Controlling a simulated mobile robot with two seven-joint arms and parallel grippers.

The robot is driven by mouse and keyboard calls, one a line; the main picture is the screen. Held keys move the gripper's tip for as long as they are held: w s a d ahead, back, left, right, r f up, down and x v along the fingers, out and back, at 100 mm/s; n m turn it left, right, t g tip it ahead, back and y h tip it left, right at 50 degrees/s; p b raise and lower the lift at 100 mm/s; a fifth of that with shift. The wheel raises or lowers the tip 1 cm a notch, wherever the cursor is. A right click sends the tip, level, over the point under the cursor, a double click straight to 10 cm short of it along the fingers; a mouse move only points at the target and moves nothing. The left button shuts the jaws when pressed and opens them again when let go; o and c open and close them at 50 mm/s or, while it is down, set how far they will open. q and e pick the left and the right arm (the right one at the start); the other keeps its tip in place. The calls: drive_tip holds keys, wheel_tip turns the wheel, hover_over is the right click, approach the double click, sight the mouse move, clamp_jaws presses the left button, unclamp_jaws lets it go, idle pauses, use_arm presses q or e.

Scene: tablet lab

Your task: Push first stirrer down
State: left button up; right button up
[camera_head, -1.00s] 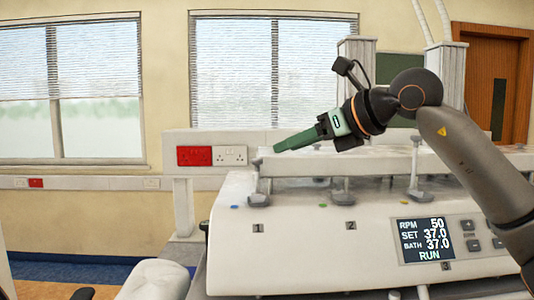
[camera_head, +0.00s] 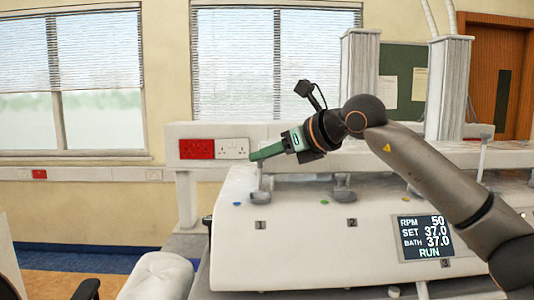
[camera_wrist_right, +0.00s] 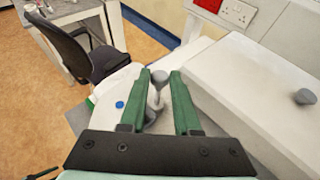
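The first stirrer (camera_head: 262,194) is a grey-white piece with a rounded foot above the label 1 on the white bath unit. My right gripper (camera_head: 257,155), with green fingers, is at the top of this stirrer, pointing left and slightly down. In the right wrist view, my right gripper (camera_wrist_right: 160,75) is open, with its fingers apart. The first stirrer (camera_wrist_right: 157,88) shows in the gap between them; I cannot tell whether they touch it. My left gripper is not in view.
The white bath unit (camera_head: 300,250) has a lit display (camera_head: 425,238). A second stirrer (camera_head: 344,194) stands above label 2. A white ledge with red and white sockets (camera_head: 196,149) is behind. A dark chair (camera_wrist_right: 90,52) stands on the floor.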

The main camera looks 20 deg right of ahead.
clamp_jaws()
idle(1.1)
